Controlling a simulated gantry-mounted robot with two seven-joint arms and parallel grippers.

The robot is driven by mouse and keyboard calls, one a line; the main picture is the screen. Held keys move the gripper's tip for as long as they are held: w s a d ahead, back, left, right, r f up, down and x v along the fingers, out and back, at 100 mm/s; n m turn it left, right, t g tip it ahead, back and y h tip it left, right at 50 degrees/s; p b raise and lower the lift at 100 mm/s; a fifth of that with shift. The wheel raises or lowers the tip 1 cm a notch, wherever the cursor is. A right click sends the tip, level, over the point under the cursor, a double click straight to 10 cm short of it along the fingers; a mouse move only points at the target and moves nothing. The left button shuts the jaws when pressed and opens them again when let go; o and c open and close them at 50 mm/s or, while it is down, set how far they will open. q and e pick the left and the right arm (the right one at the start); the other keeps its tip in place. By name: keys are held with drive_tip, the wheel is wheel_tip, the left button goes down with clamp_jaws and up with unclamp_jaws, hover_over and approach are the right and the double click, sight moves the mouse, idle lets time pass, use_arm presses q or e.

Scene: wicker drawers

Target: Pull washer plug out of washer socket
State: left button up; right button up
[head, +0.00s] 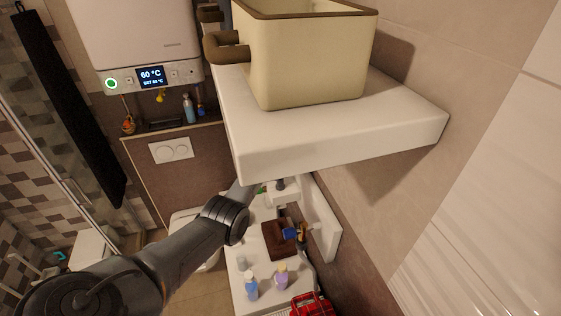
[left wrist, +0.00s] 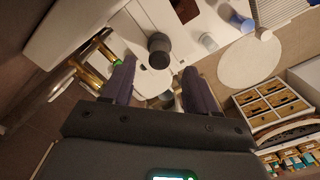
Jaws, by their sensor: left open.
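In the left wrist view, a dark cylinder with a round end (left wrist: 160,46) stands out from a white surface (left wrist: 140,28) beyond my fingers. It may be the washer plug, but I cannot tell for sure, and no socket can be made out. My left gripper (left wrist: 158,88) is open and empty, with one dark finger on each side below the cylinder and apart from it. In the head view, my left arm reaches under the white shelf, which hides the gripper. A small dark cylinder (head: 281,184) shows just under the shelf edge. My right gripper is in neither view.
The white shelf (head: 340,145) carries a cream basket (head: 315,60) and overhangs the working area. Below are a brown box (head: 274,243), a blue bottle (head: 251,285), a purple bottle (head: 281,277) and a red basket (head: 312,304). Gold pipes (left wrist: 92,58) lie left of the fingers.

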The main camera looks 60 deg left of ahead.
use_arm(q)
drive_tip(key=shift+f, duration=2.85)
drive_tip(key=c, duration=0.9)
clamp_jaws()
drive_tip(key=shift+r, duration=2.65)
